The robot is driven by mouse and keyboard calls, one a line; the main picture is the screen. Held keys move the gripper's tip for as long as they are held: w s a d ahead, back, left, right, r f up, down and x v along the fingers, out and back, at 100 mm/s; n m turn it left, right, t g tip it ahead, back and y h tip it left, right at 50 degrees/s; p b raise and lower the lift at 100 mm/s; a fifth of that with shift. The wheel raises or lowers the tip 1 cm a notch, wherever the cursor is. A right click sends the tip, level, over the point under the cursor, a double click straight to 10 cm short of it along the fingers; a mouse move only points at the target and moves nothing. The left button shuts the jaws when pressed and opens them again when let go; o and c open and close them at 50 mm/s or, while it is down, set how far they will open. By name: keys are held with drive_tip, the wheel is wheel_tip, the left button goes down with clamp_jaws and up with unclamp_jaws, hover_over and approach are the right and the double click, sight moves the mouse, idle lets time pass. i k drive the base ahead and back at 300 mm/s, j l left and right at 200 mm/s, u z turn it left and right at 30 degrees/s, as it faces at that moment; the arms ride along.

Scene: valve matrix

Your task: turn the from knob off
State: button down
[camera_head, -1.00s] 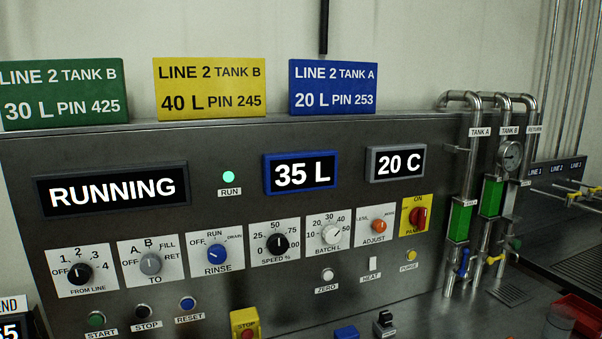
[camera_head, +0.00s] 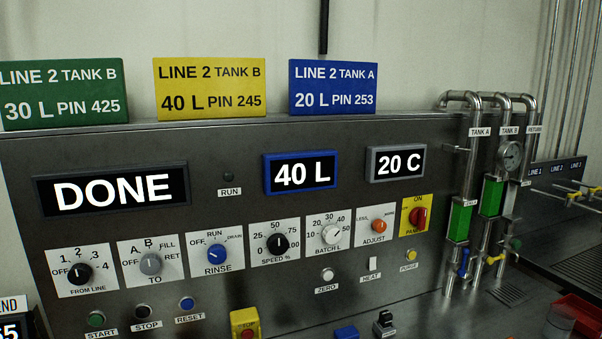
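The blue-framed display (camera_head: 299,173) reads 40 L. The run lamp (camera_head: 228,177) is dark. My gripper is not in view.
The grey TO knob (camera_head: 150,264) sits just right of the from knob, then the blue rinse knob (camera_head: 216,254). Below are the green start button (camera_head: 96,319) and black stop button (camera_head: 143,311). A yellow stop box (camera_head: 246,324) stands at the bottom. Pipes (camera_head: 478,200) rise at the right.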

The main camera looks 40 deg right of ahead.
sight(80, 273)
drive_tip(key=k+z, duration=0.15)
drive_tip(key=z, duration=0.25)
drive_tip(key=k+l+z, duration=0.1)
drive_tip(key=z, duration=0.35)
drive_tip(key=k+l+z, duration=0.2)
drive_tip(key=z, duration=0.2)
drive_tip(key=j+u, duration=0.1)
drive_tip(key=u, duration=1.4)
drive_tip(key=i+j+z, duration=0.1)
drive_tip(key=j, duration=0.25)
drive_tip(key=i+j, duration=0.3)
drive_tip(key=i+j+z, duration=0.15)
drive_tip(key=j, duration=0.3)
